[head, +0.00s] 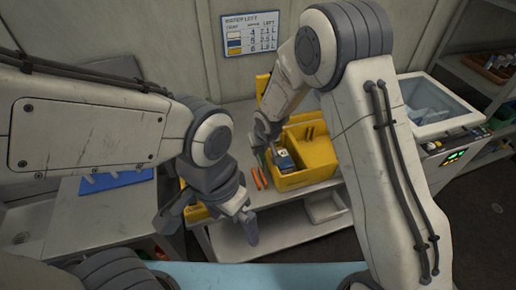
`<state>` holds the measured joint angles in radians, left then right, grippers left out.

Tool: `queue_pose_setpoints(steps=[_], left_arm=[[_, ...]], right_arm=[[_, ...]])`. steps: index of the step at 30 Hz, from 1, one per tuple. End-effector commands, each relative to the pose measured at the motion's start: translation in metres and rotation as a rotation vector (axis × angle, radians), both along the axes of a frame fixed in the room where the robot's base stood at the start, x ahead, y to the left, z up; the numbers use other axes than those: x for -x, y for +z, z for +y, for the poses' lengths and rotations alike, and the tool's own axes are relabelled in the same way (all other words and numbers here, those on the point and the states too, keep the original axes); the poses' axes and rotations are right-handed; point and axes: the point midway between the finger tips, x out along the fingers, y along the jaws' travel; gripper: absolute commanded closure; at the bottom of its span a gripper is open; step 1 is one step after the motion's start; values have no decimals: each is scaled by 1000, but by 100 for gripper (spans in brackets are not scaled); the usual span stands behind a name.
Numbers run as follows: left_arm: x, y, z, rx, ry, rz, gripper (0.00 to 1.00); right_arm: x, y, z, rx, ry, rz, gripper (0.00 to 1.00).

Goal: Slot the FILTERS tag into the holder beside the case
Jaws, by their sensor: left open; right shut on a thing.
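The open yellow case (312,155) stands on the bench right of centre, with a dark and blue item (284,161) in its left part. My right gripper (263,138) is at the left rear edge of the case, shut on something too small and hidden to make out. I cannot pick out the FILTERS tag or read any lettering on it. The holder beside the case cannot be told apart either. My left gripper (207,220) is open and empty, low in front of the bench and left of the case.
Orange-handled pliers (259,178) lie left of the case. A white bin (325,207) is below the bench top. A water chart (251,34) hangs on the wall.

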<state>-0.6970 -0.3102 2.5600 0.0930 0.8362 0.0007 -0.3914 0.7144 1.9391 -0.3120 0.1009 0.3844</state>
Motion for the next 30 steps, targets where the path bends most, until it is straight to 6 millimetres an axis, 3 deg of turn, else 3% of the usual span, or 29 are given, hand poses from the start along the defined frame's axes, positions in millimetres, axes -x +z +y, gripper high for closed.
queue_pose_setpoints(steps=[15, 30], left_arm=[[0, -52, 0, 0, 1, 0, 0], [0, -60, 0, 0, 0, 0, 0]], right_arm=[[0, -55, 2, 0, 2, 0, 100], [0, -62, 2, -1, 4, 0, 100]])
